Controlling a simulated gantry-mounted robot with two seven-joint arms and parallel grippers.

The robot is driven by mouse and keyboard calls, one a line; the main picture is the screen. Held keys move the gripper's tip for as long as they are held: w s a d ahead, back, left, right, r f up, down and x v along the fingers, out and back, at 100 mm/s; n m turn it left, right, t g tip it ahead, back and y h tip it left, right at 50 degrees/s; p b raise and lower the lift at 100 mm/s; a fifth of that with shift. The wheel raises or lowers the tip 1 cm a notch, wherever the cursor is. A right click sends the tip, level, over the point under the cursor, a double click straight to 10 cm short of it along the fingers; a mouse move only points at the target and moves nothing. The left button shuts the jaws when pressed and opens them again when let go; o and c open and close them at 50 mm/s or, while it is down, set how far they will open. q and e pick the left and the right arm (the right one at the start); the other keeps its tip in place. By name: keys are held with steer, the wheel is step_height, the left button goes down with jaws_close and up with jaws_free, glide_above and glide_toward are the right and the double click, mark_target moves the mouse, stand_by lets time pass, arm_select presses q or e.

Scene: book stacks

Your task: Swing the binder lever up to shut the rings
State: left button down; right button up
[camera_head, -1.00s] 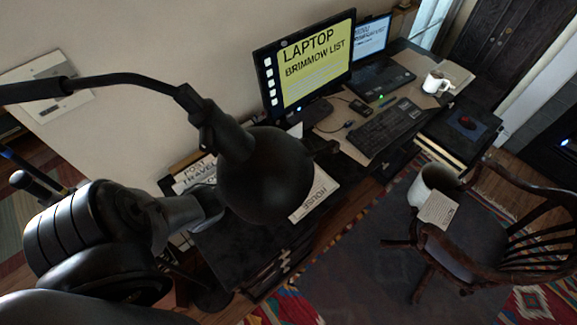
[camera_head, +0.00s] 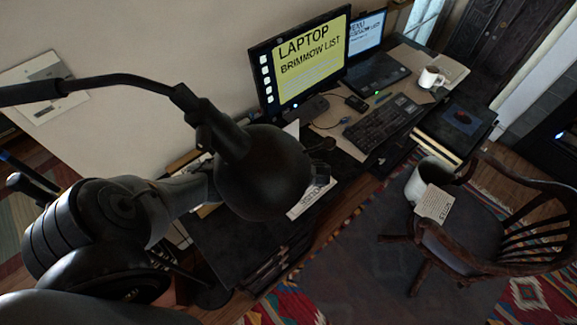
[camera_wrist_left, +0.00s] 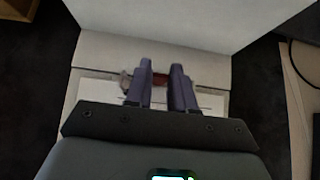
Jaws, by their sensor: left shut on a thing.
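In the left wrist view, my left gripper (camera_wrist_left: 161,72) has its two purple-grey fingers close together over an open white binder (camera_wrist_left: 100,48). A small reddish-brown piece, apparently the binder lever (camera_wrist_left: 160,80), shows between the fingers, and the gripper is shut on it. A bit of metal (camera_wrist_left: 125,80) shows just left of the fingers. The rings cannot be made out clearly. In the head view, my left arm passes behind a round black lamp shade (camera_head: 262,172), which hides most of the hand and the binder. My right gripper is in neither view.
The desk holds a monitor (camera_head: 305,62), a laptop (camera_head: 378,72), a keyboard (camera_head: 382,122) and a white mug (camera_head: 430,77). The lamp neck (camera_head: 125,82) crosses above my arm. A wooden chair (camera_head: 460,220) stands at the right on a patterned rug.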

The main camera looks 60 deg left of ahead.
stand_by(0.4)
arm_select(q)
steer(key=c, duration=1)
jaws_free()
steer(key=shift+d, duration=0.1)
steer(key=shift+o, duration=0.2)
steer(key=shift+d+r, duration=0.2)
steer(key=shift+d, duration=0.05)
steer(key=p+v, duration=0.1)
steer(key=v, duration=0.9)
steer(key=shift+d, duration=0.15)
steer(key=shift+f, duration=0.1)
